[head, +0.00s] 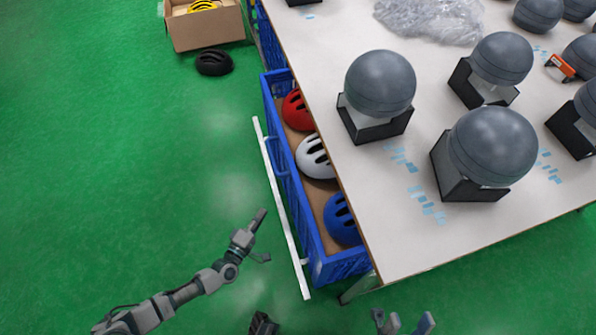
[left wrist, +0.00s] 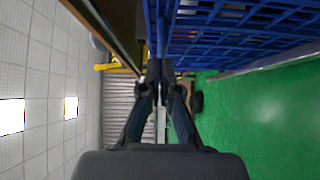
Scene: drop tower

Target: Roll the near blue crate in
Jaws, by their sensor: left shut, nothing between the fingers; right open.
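The near blue crate (head: 291,190) juts out from under the left edge of the table, with a red helmet (head: 297,110), a white helmet (head: 314,157) and a blue helmet (head: 341,220) in it. A blue loop handle (head: 275,156) shows on its outer side. My left gripper (head: 257,222) is shut and empty, left of the crate and apart from it. In the left wrist view its fingers (left wrist: 160,70) meet, with blue lattice crate wall (left wrist: 240,35) beyond them. My right gripper (head: 405,323) is open at the bottom edge, below the table's near corner.
A white rail (head: 280,210) runs along the crate's outer side, between it and my left gripper. The table (head: 400,235) carries several grey domes. A cardboard box (head: 207,28) and a black helmet (head: 214,62) lie farther back. Green floor (head: 110,160) is clear at left.

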